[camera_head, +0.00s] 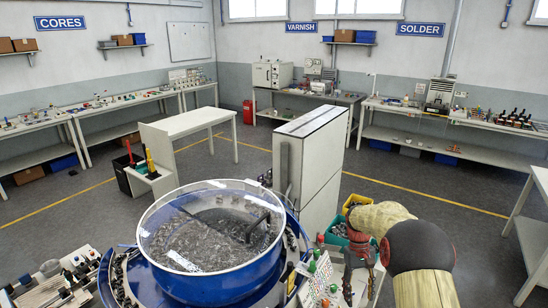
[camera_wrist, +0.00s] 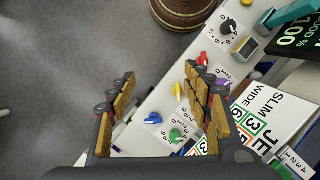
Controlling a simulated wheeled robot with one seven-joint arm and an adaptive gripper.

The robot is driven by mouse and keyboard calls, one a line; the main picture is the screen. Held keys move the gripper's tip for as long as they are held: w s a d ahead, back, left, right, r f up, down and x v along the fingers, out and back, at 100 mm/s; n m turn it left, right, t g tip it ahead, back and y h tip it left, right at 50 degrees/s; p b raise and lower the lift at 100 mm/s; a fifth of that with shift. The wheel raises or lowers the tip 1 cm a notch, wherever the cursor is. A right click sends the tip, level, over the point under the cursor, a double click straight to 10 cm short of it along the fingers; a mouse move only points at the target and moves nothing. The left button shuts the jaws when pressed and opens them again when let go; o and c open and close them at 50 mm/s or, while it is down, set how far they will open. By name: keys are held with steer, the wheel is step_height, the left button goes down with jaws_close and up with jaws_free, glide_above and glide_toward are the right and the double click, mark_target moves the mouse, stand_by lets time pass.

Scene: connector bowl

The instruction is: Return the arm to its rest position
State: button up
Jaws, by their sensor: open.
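My gripper (camera_wrist: 162,82) is open, with nothing between its wooden-faced fingers in the wrist view. It is above a white control panel (camera_wrist: 138,138) with numbered dials. In the head view my gripper (camera_head: 352,286) points down at the right of the bowl, below the bent, beige arm. On the panel I see a red knob (camera_wrist: 202,59), a yellow knob (camera_wrist: 178,91), a blue knob (camera_wrist: 153,118), a green knob (camera_wrist: 176,136) and a black knob (camera_wrist: 228,27). The fingers partly hide the panel, and I cannot tell whether they touch any knob.
The blue-rimmed bowl (camera_head: 170,290) with metal pieces stands left of my arm. A tall light cabinet (camera_head: 322,165) is behind it. Green and yellow bins (camera_head: 336,238) sit by the arm. A bench (camera_head: 540,180) stands at the right edge. Open floor (camera_head: 430,185) lies behind the arm.

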steer(key=s+a+r+t+b, duration=0.2)
steer(key=s+r, duration=0.4)
steer(key=s, duration=0.4)
steer(key=s+a+r+m+t+b, duration=0.1)
steer(key=s+a+r+t+b, duration=0.2)
steer(key=s+r, duration=0.3)
steer(key=s+a+r+t+b, duration=0.2)
steer(key=s+a+r+t, duration=0.2)
steer(key=s, duration=1.1)
step_height(320, 180, up, 3)
steer(key=shift+a+t+y+b, duration=0.25)
steer(key=shift+t+y+b, duration=0.05)
steer(key=shift+b, duration=0.05)
steer(key=shift+r, duration=0.1)
steer(key=shift+c, duration=0.5)
